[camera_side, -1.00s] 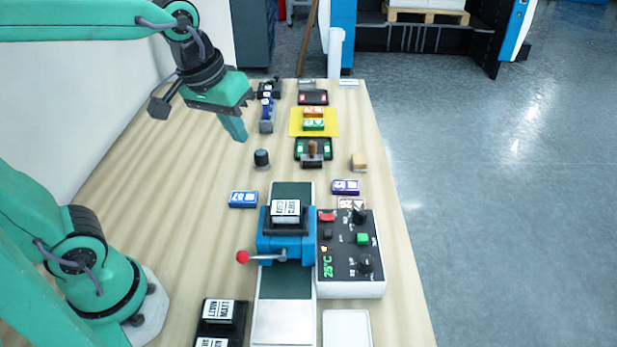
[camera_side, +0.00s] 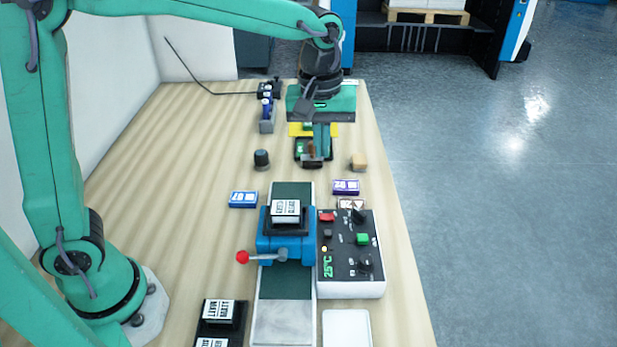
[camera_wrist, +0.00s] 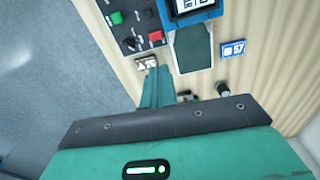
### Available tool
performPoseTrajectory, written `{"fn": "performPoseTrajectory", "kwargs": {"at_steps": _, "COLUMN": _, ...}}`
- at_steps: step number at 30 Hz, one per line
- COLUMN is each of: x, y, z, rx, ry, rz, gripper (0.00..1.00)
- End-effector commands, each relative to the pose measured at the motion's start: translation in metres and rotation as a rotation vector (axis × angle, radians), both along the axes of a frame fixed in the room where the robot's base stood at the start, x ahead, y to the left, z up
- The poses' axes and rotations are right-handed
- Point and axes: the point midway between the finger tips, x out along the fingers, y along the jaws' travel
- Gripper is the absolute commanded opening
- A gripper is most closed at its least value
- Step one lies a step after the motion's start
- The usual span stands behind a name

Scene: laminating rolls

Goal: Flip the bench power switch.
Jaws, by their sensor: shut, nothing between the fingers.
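The control panel (camera_side: 345,270) stands on the bench right of the blue laminator. I cannot read which control is the bench power switch. In the wrist view the panel (camera_wrist: 128,30) shows at the top, with the red switch (camera_wrist: 155,36) near its edge. My gripper (camera_side: 321,153) is shut and empty, pointing down beyond the panel near the wooden-handled stamp (camera_side: 311,150). I cannot tell whether it touches the stamp. My fingers also show in the wrist view (camera_wrist: 157,78).
The blue laminator (camera_side: 287,245) with its red-knobbed lever (camera_side: 243,257) stands beside the panel. The left part of the bench is mostly clear.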

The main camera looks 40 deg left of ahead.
Motion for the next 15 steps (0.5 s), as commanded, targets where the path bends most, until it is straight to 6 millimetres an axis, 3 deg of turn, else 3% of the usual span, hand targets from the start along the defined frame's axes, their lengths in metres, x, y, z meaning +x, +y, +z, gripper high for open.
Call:
{"fn": "performPoseTrajectory", "kwargs": {"at_steps": 6, "x": 0.012, "y": -0.014, "z": -0.013, "rx": 0.009, "ry": 0.035, "rz": 0.056, "gripper": 0.00}}
{"fn": "performPoseTrajectory", "kwargs": {"at_steps": 15, "x": 0.015, "y": -0.018, "z": -0.015, "rx": 0.011, "ry": 0.043, "rz": 0.072, "gripper": 0.00}}
